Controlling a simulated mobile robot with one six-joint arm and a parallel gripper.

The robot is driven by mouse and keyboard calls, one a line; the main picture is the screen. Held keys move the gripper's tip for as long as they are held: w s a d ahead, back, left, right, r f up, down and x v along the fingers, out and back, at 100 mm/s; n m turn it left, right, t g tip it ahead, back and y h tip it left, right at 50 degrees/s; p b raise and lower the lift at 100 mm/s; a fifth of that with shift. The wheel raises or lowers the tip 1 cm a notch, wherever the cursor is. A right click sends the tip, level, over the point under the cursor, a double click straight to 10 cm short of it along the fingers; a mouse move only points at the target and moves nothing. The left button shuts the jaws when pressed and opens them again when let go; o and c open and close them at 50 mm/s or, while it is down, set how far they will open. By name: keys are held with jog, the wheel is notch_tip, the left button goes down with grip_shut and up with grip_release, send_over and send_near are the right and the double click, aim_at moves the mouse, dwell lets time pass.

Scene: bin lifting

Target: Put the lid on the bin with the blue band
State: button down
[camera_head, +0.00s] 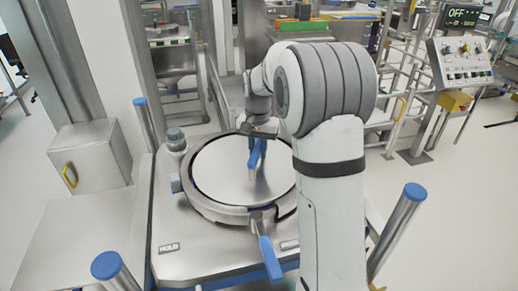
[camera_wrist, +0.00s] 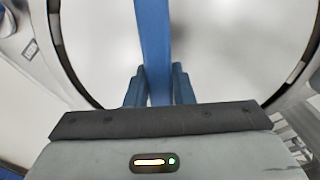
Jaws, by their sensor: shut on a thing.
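The lid (camera_head: 220,172) is a pale round metal disc with a dark rim, lying flat inside a metal ring on a steel platform. My gripper (camera_head: 256,150) is over the right part of the disc, pointing down. In the wrist view, my gripper's dark blue fingers (camera_wrist: 158,82) are shut on an upright blue handle (camera_wrist: 153,40) between them. The pale disc (camera_wrist: 95,50) and its dark curved edge fill the background there. I cannot make out a bin with a blue band. My arm hides the right side of the ring.
The steel platform (camera_head: 175,235) has blue-capped posts at its corners and a blue lever (camera_head: 270,258) at the ring's front. A grey box (camera_head: 90,160) stands left. A control panel (camera_head: 462,58) reading OFF stands back right. Open floor shows at far left and right.

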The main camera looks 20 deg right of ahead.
jog(key=shift+w+r, duration=0.1)
jog(key=shift+r, duration=0.05)
jog(key=c, duration=1.2)
grip_release()
jog(key=shift+o, duration=0.2)
jog(key=shift+f, duration=0.2)
jog(key=shift+r+b, duration=0.45)
jog(key=shift+r, duration=3.55)
jog(key=s+a+f+n+t, duration=0.1)
jog(key=s+f+n, duration=0.1)
jog(key=s, duration=1.2)
jog(key=s+a+f+n+t, duration=0.2)
jog(key=s+n, duration=0.2)
jog(key=s, duration=1.1)
